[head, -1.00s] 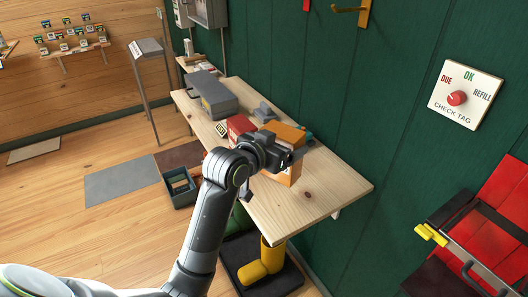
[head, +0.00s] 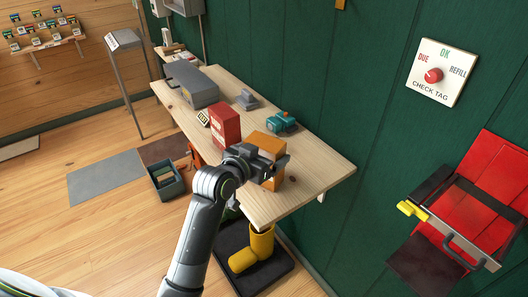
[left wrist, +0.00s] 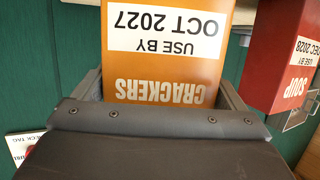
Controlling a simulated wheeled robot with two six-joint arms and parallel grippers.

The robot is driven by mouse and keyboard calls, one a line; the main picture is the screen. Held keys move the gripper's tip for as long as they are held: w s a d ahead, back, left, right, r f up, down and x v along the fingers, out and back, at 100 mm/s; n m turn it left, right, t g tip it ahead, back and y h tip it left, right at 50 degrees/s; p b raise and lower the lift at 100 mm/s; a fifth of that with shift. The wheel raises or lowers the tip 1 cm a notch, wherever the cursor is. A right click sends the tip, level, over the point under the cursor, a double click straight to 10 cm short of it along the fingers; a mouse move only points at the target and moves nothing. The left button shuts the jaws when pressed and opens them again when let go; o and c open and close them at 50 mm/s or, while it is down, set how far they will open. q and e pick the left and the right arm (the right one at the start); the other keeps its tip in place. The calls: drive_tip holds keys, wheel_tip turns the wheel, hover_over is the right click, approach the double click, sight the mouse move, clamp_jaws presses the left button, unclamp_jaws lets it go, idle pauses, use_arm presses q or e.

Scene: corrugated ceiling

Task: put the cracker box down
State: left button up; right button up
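The cracker box (head: 258,142) is orange and stands upright at the near part of the wooden table (head: 312,182). My left gripper (head: 270,167) reaches across it from the left and hides its middle. In the left wrist view, the box (left wrist: 165,70) shows its "CRACKERS" and "USE BY OCT 2027" print upside down. The two fingers lie close along both its sides, shut on it. Its lower end is at the tabletop, but I cannot tell whether it touches. My right gripper is not in view.
A red soup box (head: 225,125) stands just behind, with a teal object (head: 283,122) to the right. A grey case (head: 192,84) and a grey tool (head: 246,101) are farther back. The tabletop's near right end is bare.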

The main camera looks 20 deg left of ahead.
use_arm(q)
drive_tip(key=shift+o, duration=0.6)
drive_tip(key=shift+r, duration=0.1)
drive_tip(key=shift+r, duration=0.15)
drive_tip(key=shift+s+a, duration=0.1)
drive_tip(key=shift+s, duration=0.15)
drive_tip(key=v, duration=1.1)
drive_tip(key=shift+s, duration=0.2)
drive_tip(key=shift+a+r, duration=0.1)
drive_tip(key=shift+r, duration=0.05)
